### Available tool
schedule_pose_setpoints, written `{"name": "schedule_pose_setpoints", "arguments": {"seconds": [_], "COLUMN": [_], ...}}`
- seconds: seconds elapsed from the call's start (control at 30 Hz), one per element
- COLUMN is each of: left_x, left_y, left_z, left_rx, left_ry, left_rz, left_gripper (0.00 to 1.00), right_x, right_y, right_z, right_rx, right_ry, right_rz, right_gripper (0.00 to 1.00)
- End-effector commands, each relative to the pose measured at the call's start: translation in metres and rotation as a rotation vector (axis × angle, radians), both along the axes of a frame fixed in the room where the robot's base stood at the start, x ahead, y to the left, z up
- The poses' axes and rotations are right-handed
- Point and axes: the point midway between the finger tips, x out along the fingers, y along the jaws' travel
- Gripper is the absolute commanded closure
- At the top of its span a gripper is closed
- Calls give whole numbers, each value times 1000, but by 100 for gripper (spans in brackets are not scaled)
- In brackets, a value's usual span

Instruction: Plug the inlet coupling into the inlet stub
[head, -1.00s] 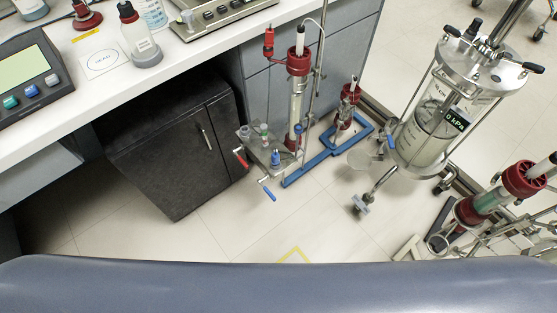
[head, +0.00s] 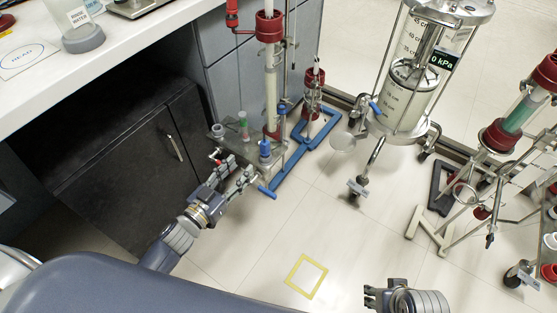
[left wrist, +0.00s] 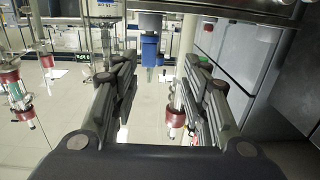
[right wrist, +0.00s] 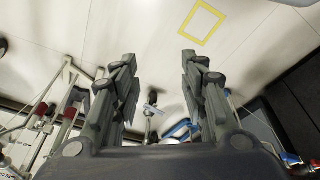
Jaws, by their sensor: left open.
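No part is labelled as inlet coupling or inlet stub. A blue fitting (head: 264,149) stands on a small metal bracket (head: 234,140) beside the red-collared glass column (head: 270,85). In the left wrist view the blue fitting (left wrist: 150,50) appears between the tips of my left gripper (left wrist: 160,64), with clear space on both sides.
A green-topped fitting (head: 244,125) stands on the same bracket. A blue stand base (head: 287,165) lies behind. A black cabinet (head: 125,160) is at left under the white bench. A large pressure column (head: 400,95) stands at right. A yellow square (head: 306,277) marks clear floor.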

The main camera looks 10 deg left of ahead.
Motion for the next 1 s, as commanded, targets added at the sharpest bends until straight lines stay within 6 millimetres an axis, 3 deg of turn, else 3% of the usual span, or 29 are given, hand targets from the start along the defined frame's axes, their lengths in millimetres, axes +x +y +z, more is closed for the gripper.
{"name": "schedule_pose_setpoints", "arguments": {"seconds": [0.2,0.4,0.63,0.8,1.0], "left_x": [14,44,60,82,100], "left_y": [-10,-20,-28,-40,-46], "left_z": [14,13,13,14,14], "left_rx": [-12,-11,-11,-11,-10], "left_ry": [-42,-40,-39,-40,-37], "left_rz": [-24,-23,-22,-22,-22], "left_gripper": [58,58,58,58,58], "right_x": [-2,-5,-7,-13,-15], "right_y": [-1,-1,-2,-3,-3], "right_z": [15,31,42,60,61], "right_rx": [0,1,1,2,1], "right_ry": [-10,-20,-25,-36,-35], "right_rz": [-1,-2,-3,-4,-4], "right_gripper": [60,60,60,60,60]}}
